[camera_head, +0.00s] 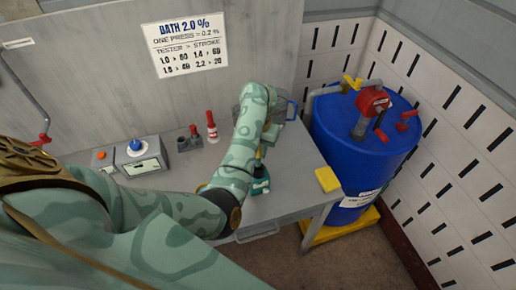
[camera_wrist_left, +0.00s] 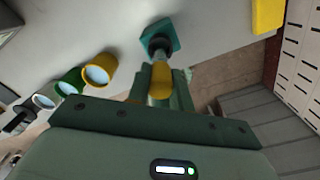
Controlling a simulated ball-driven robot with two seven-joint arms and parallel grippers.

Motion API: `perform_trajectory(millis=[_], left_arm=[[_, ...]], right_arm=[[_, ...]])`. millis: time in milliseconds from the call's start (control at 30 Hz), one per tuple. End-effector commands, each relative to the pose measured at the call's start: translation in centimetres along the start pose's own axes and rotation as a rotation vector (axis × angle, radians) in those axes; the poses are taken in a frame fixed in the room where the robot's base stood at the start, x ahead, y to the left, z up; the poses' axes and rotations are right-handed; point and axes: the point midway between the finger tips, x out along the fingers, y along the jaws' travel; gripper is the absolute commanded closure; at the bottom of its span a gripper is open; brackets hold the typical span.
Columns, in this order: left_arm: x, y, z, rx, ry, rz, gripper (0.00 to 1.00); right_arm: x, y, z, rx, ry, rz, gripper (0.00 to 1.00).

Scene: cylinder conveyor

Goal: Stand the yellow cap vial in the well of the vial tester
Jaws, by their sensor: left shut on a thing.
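In the left wrist view my left gripper (camera_wrist_left: 158,98) is shut on the yellow cap vial (camera_wrist_left: 161,80), whose yellow part shows between the fingers. Just beyond it is a small teal block (camera_wrist_left: 172,34) with a dark round opening, seemingly the vial tester. The vial lines up close to this opening; I cannot tell whether it is inside or above it. In the head view the teal block (camera_head: 260,188) stands on the table below my left gripper (camera_head: 260,165), which is partly hidden by my arm. My right gripper is not in view.
Yellow (camera_wrist_left: 99,69), green (camera_wrist_left: 69,81) and white (camera_wrist_left: 43,101) round containers stand nearby. A blue drum (camera_head: 345,140) stands right.

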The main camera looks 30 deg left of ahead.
Motion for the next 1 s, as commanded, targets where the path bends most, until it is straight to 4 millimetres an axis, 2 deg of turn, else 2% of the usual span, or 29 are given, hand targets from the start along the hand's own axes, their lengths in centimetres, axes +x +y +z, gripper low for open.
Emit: perform_trajectory(millis=[433, 1000], left_arm=[[0.2, -0.1, 0.0, 0.0, 0.0, -0.001, 1.0], [2.8, -0.1, 0.0, 0.0, 0.0, -0.001, 1.0]], right_arm=[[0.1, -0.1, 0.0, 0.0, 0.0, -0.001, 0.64], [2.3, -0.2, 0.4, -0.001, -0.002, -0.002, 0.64]])
